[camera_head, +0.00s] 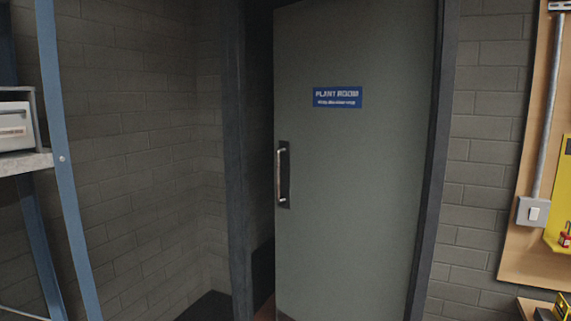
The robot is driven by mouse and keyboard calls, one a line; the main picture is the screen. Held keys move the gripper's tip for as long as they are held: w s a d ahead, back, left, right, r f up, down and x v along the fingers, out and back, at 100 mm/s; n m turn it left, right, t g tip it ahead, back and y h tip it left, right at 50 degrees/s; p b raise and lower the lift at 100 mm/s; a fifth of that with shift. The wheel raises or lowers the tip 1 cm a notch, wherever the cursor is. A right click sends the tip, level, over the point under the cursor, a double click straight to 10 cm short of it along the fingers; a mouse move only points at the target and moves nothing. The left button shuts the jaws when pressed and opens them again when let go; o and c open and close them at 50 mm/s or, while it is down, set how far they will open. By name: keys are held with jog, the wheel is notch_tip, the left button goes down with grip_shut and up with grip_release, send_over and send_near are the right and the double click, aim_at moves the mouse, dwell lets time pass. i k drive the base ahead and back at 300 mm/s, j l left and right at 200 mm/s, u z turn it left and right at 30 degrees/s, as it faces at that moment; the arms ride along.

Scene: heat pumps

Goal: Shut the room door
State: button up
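The room door (355,190) is a tall grey-green panel with a blue "PLANT ROOM" sign (337,97) on its upper half. A metal pull handle (282,175) on a dark plate sits near its left edge. The door is ajar: a dark gap (262,130) shows between its left edge and the left post of the dark frame (237,170). Its right edge meets the right post of the frame (436,150). My gripper is not in view.
A blue metal rack (66,170) stands at the left, with a pale box (14,125) on its shelf. Grey block walls flank the door. At the right are a wooden board (530,262) with a switch (534,212) and a yellow panel (559,195).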

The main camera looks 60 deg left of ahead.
aim_at(354, 80)
jog(key=i+j+u, duration=0.1)
jog(key=u, duration=0.25)
jog(key=i+u, duration=0.4)
jog(key=i+j+u, duration=0.15)
jog(key=i+u, duration=0.15)
jog(key=u, duration=0.2)
jog(key=i+u, duration=0.35)
jog(key=u, duration=0.15)
jog(key=i+u, duration=0.35)
jog(key=u, duration=0.15)
jog(key=i+j+u, duration=0.15)
jog(key=i+u, duration=0.15)
jog(key=i, duration=0.3)
jog(key=i+u, duration=0.35)
jog(key=i, duration=0.25)
jog(key=i+z, duration=0.25)
jog(key=i+j+z, duration=0.2)
jog(key=i, duration=0.2)
